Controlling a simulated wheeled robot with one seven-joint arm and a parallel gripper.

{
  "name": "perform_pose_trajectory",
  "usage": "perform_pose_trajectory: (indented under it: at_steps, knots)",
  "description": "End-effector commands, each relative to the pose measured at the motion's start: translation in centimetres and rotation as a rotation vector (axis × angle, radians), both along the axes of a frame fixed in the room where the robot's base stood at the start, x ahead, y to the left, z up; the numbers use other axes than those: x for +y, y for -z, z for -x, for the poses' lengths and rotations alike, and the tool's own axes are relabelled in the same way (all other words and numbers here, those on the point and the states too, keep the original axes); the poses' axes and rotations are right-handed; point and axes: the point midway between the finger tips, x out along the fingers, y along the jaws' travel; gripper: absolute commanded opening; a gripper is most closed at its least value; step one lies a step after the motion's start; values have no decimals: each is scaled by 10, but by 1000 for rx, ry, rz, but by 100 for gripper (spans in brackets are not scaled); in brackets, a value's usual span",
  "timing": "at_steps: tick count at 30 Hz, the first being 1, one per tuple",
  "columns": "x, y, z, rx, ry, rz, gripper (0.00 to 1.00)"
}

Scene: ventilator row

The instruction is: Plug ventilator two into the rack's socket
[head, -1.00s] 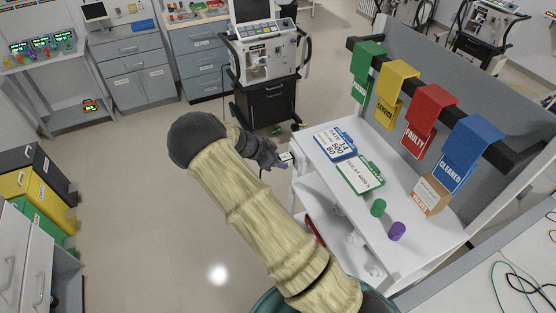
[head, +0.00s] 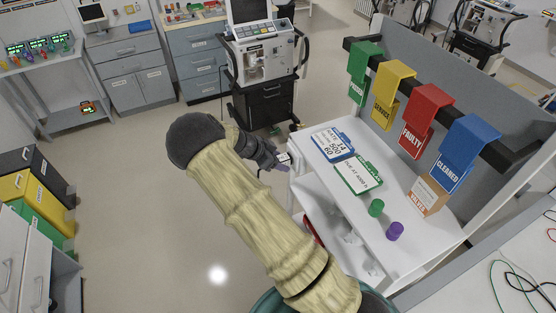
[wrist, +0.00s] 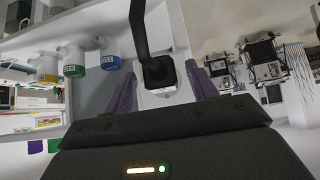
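A ventilator (head: 262,58) with a grey-white body and a screen stands on a dark cart at the top middle of the head view; I cannot read a number on it. My gripper (head: 281,161) is held out in front of the cart, left of the white shelf unit. In the wrist view its purple fingers (wrist: 164,88) lie on both sides of a plug (wrist: 158,72) with a black body and a pale part, and appear shut on it. A black cable (wrist: 138,28) runs from the plug to the top edge. I cannot make out the rack's socket.
The white shelf unit (head: 412,228) on the right holds clipboards, a green cylinder (head: 376,208), a purple cylinder (head: 395,231) and a box (head: 428,196). Coloured tags hang on a black rail (head: 402,88). Grey cabinets (head: 132,72) line the back. The floor (head: 150,190) at left is clear.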

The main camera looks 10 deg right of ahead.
Motion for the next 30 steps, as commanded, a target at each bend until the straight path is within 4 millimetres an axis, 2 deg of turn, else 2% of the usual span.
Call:
perform_pose_trajectory:
  at_steps: [6,11,30]
  knots:
    - [5,-2,0,-1,-3,-2,57]
    - [18,-14,3,-3,-3,-3,57]
    - [103,-106,20,-4,-3,-4,57]
